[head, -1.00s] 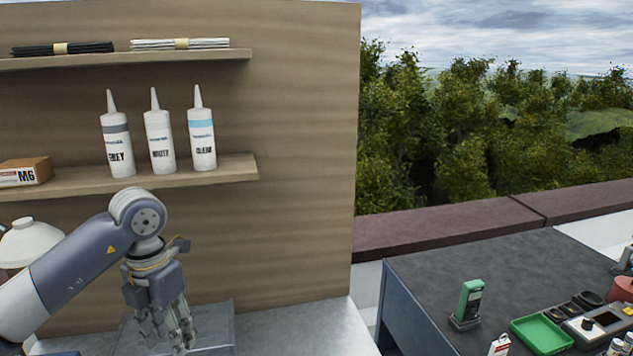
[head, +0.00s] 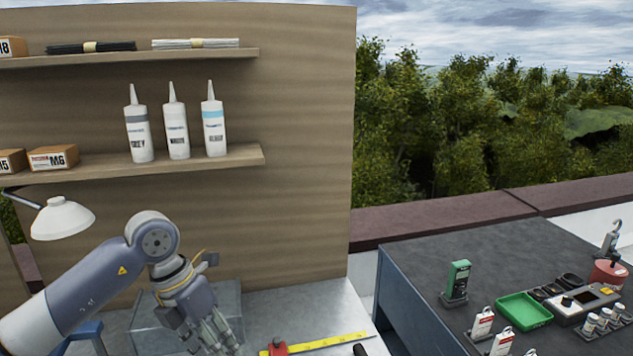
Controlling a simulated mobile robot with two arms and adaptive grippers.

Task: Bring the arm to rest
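My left arm comes in from the lower left of the head view. Its gripper (head: 218,334) points down and slightly right, in front of a clear box (head: 228,300) on the grey worktop. The fingers are small and overlap in the picture, so their opening is unclear. I see nothing clearly held between them. My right gripper is not in view.
A white lamp (head: 62,218) stands at left. Cartridges (head: 177,130) stand on the lower shelf (head: 215,162). A dark table (head: 440,270) at right holds a green tray (head: 524,311) and a green meter (head: 458,279).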

